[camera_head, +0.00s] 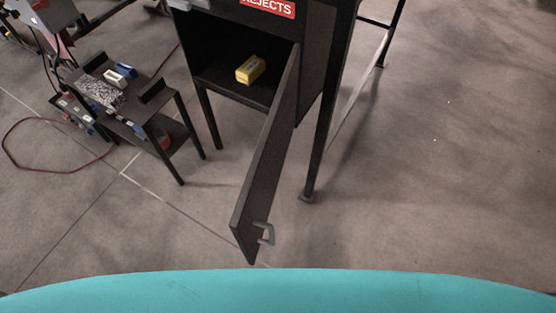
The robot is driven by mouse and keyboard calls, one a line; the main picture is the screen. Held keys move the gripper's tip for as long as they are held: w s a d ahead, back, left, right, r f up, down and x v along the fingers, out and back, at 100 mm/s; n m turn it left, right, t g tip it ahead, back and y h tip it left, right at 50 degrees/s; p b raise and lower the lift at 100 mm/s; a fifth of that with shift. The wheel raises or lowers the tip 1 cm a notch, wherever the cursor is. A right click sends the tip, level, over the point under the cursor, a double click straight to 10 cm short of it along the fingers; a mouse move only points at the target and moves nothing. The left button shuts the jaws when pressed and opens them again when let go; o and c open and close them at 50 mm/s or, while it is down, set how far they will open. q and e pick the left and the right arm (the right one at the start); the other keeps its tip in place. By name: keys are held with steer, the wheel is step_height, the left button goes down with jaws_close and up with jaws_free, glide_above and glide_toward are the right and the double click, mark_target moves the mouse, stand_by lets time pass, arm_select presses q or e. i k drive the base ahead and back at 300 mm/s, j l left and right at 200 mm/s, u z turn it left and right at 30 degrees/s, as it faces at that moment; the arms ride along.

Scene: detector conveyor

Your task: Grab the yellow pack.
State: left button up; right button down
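A small yellow pack (251,69) with a pale label on top lies on the floor of a dark cabinet (215,77). The cabinet carries a red sign reading "REJECTS" (267,6). Its door (268,160) is swung open towards me, with a grey handle (265,233) near its outer edge. The pack sits just left of the door's hinged side, in plain sight. Neither of my grippers is in view.
A small black table (150,117) stands left of the cabinet, with a white item (114,77), a blue item (125,70) and other things on it. A red cable (40,170) lies on the floor at left. Floor is clear at right.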

mark_target(255, 67)
steer(key=i+j+z, duration=0.1)
steer(key=z, duration=0.35)
steer(key=j+z, duration=0.25)
steer(key=z, duration=0.25)
steer(key=j+z, duration=0.2)
steer(key=z, duration=0.25)
steer(key=j+z, duration=0.2)
steer(key=j, duration=0.4)
steer(key=k+j+z, duration=0.1)
steer(key=j+z, duration=0.15)
steer(key=j, duration=0.4)
steer(key=k+j+z, duration=0.2)
steer(key=j, duration=0.4)
steer(key=i, duration=0.1)
